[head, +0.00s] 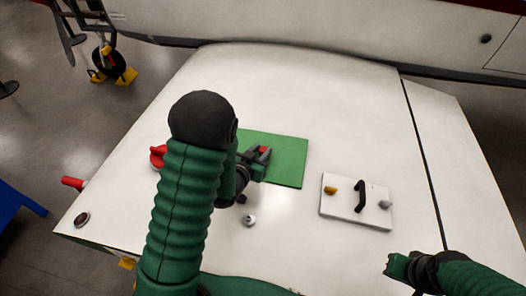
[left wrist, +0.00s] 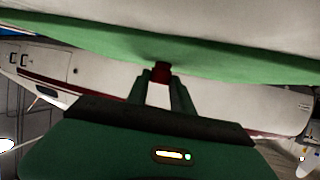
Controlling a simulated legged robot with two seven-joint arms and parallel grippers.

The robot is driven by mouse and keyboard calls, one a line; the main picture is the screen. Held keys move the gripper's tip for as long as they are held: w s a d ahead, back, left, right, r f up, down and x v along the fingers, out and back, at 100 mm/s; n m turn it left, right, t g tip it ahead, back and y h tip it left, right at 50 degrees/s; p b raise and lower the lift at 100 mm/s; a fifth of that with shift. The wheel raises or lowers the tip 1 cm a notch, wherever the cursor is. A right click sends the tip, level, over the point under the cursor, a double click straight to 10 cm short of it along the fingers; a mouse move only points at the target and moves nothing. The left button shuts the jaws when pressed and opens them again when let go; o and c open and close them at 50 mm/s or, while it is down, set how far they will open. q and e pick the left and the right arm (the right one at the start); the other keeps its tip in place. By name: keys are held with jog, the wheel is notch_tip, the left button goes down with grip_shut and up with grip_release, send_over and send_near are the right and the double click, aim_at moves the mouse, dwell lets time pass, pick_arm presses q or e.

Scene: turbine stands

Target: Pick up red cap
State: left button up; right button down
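The small red cap (head: 265,150) is between the fingertips of my left gripper (head: 262,158), over the green mat (head: 288,163). In the left wrist view the dark red cap (left wrist: 161,73) fills the gap between the fingertips (left wrist: 162,82), with a dark end beyond it. The left gripper looks shut on it. Whether the cap touches the mat I cannot tell. My left forearm hides part of the mat. My right gripper (head: 396,266) is at the lower right, apart from the objects; its finger opening is unclear.
A second red round piece (head: 157,156) shows left of my left forearm. A small metal piece (head: 249,220) lies below the mat. A white plate (head: 340,211) with a black handle (head: 360,196) lies to the right. The white panel (head: 330,95) is clear behind the mat.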

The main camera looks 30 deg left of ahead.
pick_arm(q)
grip_shut()
dwell(1.0)
